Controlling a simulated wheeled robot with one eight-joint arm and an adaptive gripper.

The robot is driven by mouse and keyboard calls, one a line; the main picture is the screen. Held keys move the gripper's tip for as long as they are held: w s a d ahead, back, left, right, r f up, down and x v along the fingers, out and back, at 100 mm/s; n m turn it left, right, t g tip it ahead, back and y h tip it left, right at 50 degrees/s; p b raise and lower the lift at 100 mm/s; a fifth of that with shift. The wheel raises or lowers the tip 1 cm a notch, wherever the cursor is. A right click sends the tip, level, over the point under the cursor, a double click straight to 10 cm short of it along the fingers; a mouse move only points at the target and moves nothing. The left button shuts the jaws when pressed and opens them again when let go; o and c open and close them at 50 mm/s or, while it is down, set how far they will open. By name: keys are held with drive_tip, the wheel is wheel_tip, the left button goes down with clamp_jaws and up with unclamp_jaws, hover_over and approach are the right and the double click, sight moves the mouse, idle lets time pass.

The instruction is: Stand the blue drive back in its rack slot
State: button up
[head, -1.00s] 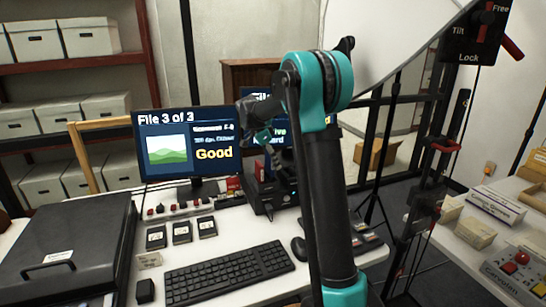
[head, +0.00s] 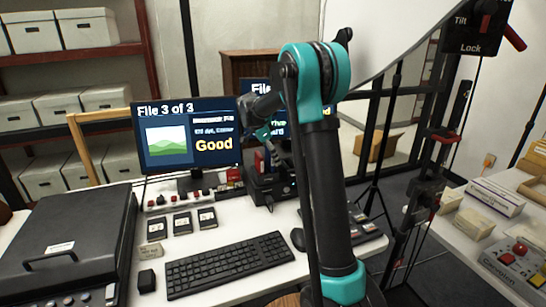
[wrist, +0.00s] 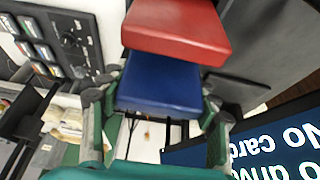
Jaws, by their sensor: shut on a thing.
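In the wrist view the blue drive (wrist: 160,82) sits between the two fingers of my gripper (wrist: 157,112), which is shut on it. A red drive (wrist: 176,30) lies just beyond the blue one, very close to it; I cannot tell whether they touch. In the head view my gripper (head: 266,136) is small and partly behind my arm, above a black dock (head: 268,186). A red piece (head: 260,161) shows at the dock. The blue drive is not distinguishable in the head view. I cannot make out its rack slot clearly.
A screen (head: 185,140) reads "File 3 of 3" and "Good". A second screen (wrist: 270,140) reads "No card". A black mouse (head: 298,238) lies near my arm.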

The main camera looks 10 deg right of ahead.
drive_tip(key=shift+f, duration=1)
drive_tip(key=o, duration=1.5)
drive_tip(key=v, duration=1.2)
drive_tip(key=s+d+f+n+t+y, duration=0.1)
drive_tip(key=s+f+n, duration=0.4)
drive_tip(key=s, duration=0.7)
drive_tip(key=s+d+f+n+t+y, duration=0.1)
drive_tip(key=s+d+f+n+y, duration=0.1)
drive_tip(key=s+f+n, duration=0.3)
drive_tip(key=s+d+f+n+t+y, duration=0.1)
drive_tip(key=s+d+f+n, duration=0.3)
drive_tip(key=s+f, duration=0.6)
drive_tip(key=shift+s+d+n, duration=0.1)
drive_tip(key=shift+s+n, duration=0.35)
drive_tip(key=shift+s, duration=1.9)
drive_tip(key=shift+s+n, duration=0.45)
drive_tip(key=shift+s, duration=1.95)
